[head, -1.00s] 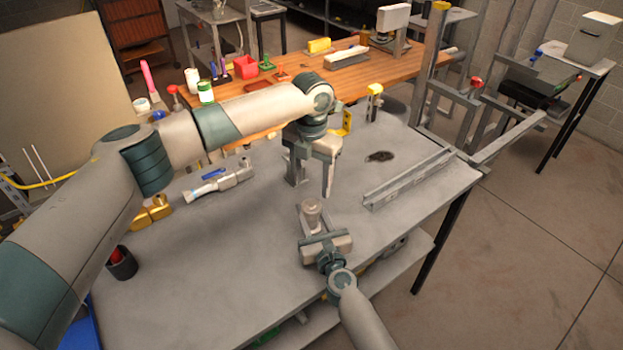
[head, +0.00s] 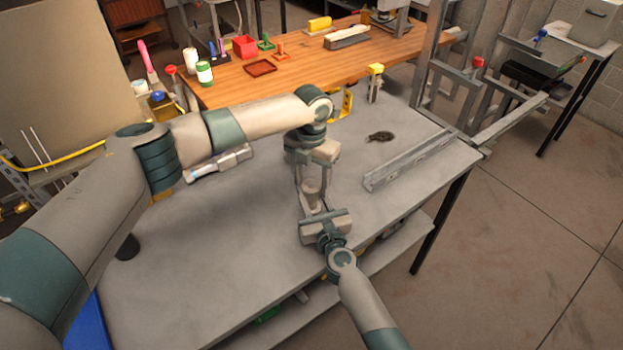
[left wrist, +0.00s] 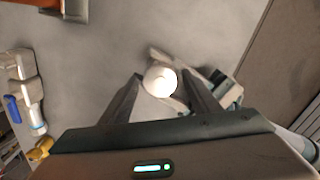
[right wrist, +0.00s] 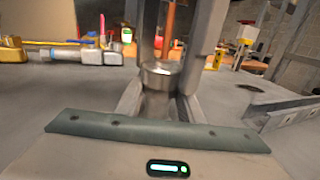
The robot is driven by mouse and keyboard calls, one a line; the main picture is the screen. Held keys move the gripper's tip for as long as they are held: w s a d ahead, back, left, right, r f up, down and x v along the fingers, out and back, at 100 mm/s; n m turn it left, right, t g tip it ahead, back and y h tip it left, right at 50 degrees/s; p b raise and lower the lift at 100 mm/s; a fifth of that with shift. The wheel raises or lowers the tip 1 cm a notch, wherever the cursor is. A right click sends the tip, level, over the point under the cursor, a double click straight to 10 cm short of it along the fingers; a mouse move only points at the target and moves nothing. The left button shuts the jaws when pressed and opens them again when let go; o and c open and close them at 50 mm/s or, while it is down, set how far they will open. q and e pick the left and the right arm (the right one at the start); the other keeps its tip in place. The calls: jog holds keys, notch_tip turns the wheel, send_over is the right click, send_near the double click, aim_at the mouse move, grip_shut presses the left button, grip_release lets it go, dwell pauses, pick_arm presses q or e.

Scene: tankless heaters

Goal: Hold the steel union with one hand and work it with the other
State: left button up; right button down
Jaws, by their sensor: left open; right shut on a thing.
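The steel union (head: 312,190) is a short round grey piece, upright above the table. My right gripper (head: 316,208) is shut on its lower part. The right wrist view shows the union's wider ring (right wrist: 160,70) above the right fingers. My left gripper (head: 313,178) is open and points down from above, with its fingers on either side of the union. In the left wrist view the union's bright round top (left wrist: 160,80) lies between the open left fingertips. I cannot tell whether either left finger touches it.
The grey table (head: 220,260) is clear at the front. A metal channel (head: 410,160) lies to the right, near a dark patch (head: 380,136). A grey and white tool (head: 220,164) lies at the left, partly behind my left arm. A yellow-topped post (head: 375,82) stands at the back.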

pick_arm(q)
jog(key=c, duration=1.1)
jog(key=n, duration=0.6)
jog(key=shift+n, duration=0.3)
jog(key=n, duration=0.5)
jog(key=shift+n, duration=0.4)
jog(key=n, duration=2)
jog(key=shift+r, duration=0.1)
jog(key=n, duration=0.7)
jog(key=shift+d, duration=0.1)
jog(key=n, duration=1)
jog(key=shift+n, duration=0.3)
jog(key=n, duration=0.3)
jog(key=shift+r+n, duration=0.1)
jog(key=shift+n, duration=0.2)
